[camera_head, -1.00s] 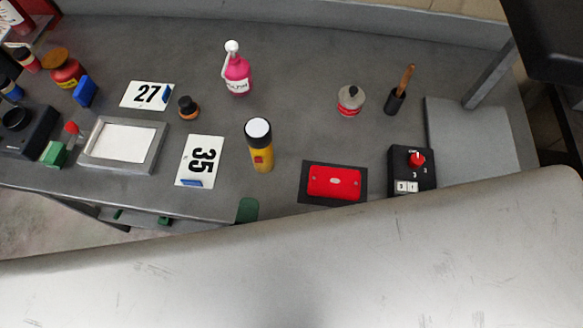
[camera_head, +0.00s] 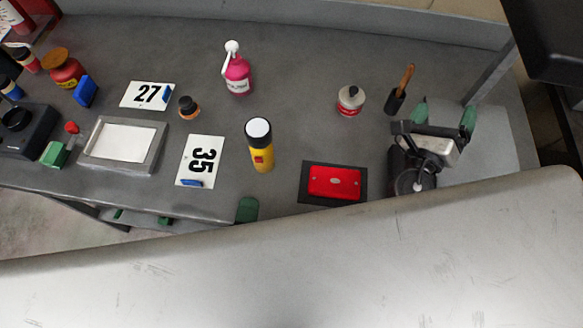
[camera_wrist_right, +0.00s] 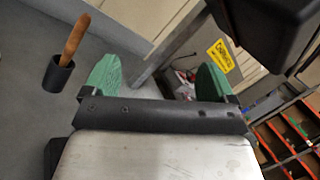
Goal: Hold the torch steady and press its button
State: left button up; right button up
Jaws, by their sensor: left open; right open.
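The torch (camera_head: 261,153) stands upright on the grey counter, left of the red box. It is yellow with a black head and a pale round top, and a small red patch, which looks like its button, shows on its side. Of my left gripper, only one green fingertip (camera_head: 247,209) seems to show at the counter's front edge, below the torch and apart from it; the rest is hidden. My right gripper (camera_head: 443,115) is open and empty at the counter's right, well away from the torch. Its two green fingers also show apart in the right wrist view (camera_wrist_right: 158,78).
A red box on a dark mat (camera_head: 334,182) lies between the torch and my right arm. A pink bottle (camera_head: 238,76), a grey-red can (camera_head: 350,101) and a wooden-handled brush (camera_head: 400,92) stand behind.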

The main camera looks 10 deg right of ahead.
jog(key=w+a+n+t+y, duration=0.1)
jog(key=a+n+t+y, duration=0.1)
jog(key=a+n+y, duration=0.3)
jog(key=n+g+y, duration=0.1)
jog(key=y, duration=1.6)
send_near(266, 142)
jog(key=x, duration=1.2)
jog(key=shift+w+a+f, duration=0.1)
jog(key=shift+w+a, duration=0.05)
jog(key=shift+w, duration=0.1)
jog(key=c, duration=1.1)
pick_arm(q)
grip_shut()
pick_arm(e)
jog(key=shift+c, duration=0.2)
